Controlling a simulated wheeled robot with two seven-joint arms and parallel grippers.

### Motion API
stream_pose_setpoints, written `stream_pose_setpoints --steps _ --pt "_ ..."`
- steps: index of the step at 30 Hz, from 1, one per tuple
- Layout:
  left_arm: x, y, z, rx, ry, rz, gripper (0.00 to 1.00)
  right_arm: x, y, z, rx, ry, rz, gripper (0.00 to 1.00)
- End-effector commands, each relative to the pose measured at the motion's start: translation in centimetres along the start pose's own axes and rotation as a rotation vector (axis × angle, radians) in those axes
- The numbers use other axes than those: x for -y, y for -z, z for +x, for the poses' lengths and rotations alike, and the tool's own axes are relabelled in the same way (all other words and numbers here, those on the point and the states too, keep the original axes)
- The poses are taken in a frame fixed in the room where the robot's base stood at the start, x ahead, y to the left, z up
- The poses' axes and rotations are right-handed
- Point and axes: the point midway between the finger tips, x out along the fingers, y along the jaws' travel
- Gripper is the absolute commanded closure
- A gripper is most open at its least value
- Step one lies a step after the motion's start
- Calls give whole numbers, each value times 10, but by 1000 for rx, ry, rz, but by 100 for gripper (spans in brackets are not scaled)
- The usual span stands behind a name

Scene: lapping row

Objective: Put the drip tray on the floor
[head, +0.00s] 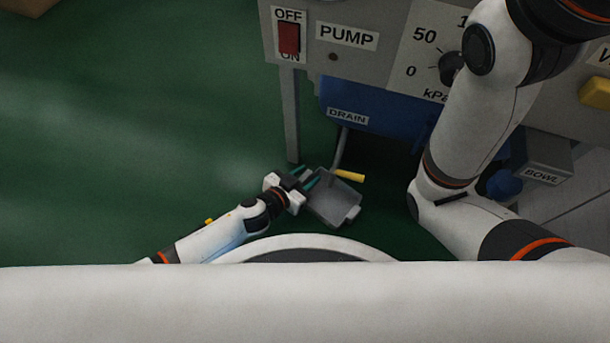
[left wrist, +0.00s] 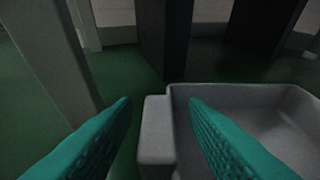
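The drip tray (head: 332,208) is a grey, open, shallow box with a tab at each end. It sits low under the bench front, seemingly at floor level; its underside is hidden. My left gripper (head: 306,179) is at its left end. In the left wrist view the tray (left wrist: 250,97) is at the right, and its end tab (left wrist: 157,135) shows between the two teal fingers of the left gripper (left wrist: 160,102). The fingers are apart, with a gap visible on both sides of the tab. The tray looks empty. My right arm is in the head view, but its gripper is not.
A grey drain hose (head: 341,150) with a yellow piece (head: 349,175) comes down beside the tray from the blue DRAIN tank (head: 370,108). A bench leg (head: 290,115) stands behind my left gripper. Green floor (head: 120,130) at the left is clear.

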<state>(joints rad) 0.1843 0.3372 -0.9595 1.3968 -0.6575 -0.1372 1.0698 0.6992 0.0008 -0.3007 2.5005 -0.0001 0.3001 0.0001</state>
Motion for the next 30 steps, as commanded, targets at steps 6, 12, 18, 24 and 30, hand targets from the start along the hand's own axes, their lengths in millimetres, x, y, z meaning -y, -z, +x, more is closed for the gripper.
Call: stream_pose_setpoints --steps 6,12,18,24,30 --pt "0 -1 0 0 0 0 60 0 0 1 1 1 0 100" --pt "0 -4 -21 -3 -1 -4 60 3 5 15 1 1 0 100" --pt "0 -6 -65 -3 -1 -5 60 8 13 38 1 1 -1 100" --pt "0 -5 -102 -2 -1 -3 60 11 18 54 2 1 -1 100" --pt "0 -3 -119 1 0 -2 60 13 20 60 2 1 -1 100"
